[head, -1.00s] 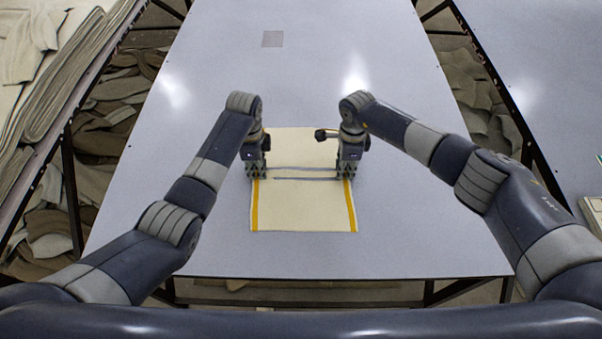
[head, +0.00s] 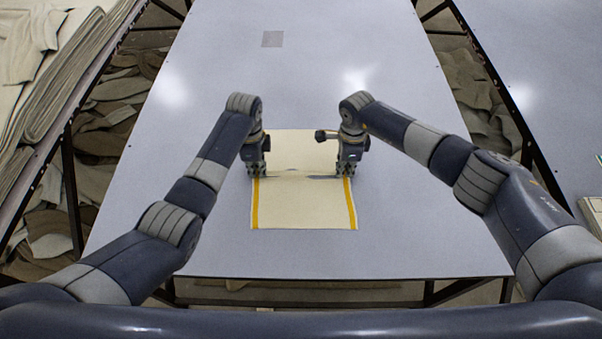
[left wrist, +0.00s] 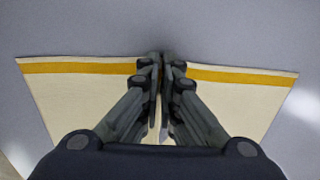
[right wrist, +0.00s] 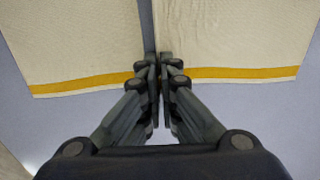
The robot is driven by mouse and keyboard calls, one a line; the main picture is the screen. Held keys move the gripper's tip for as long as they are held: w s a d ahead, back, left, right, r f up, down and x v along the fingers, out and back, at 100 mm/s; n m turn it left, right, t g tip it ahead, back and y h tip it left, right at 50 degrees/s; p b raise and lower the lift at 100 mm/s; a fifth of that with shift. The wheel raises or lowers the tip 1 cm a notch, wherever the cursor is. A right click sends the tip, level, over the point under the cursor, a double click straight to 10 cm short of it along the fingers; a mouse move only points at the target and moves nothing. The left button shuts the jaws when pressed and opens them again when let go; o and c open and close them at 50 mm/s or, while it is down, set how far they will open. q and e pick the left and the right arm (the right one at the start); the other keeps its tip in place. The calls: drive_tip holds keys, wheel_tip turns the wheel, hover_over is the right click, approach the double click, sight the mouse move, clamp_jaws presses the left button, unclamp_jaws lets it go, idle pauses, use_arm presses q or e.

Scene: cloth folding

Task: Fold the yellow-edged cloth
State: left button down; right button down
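The cream cloth (head: 303,205) lies on the table with yellow bands along its left and right edges. My left gripper (head: 258,173) is at the middle of the left edge and my right gripper (head: 346,173) at the middle of the right edge. In the left wrist view the fingers (left wrist: 161,62) are together on the yellow band, cloth (left wrist: 85,95) spreading to both sides. In the right wrist view the fingers (right wrist: 163,62) are likewise together on the cloth (right wrist: 75,40), beside a narrow grey slit. The pinched cloth itself is mostly hidden by the fingers.
The grey table (head: 420,225) is clear around the cloth, with its near edge in front. A small grey square (head: 272,39) lies far back. Piled fabric (head: 70,75) is at the left, and another table (head: 545,50) stands at the right.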

idle(0.7)
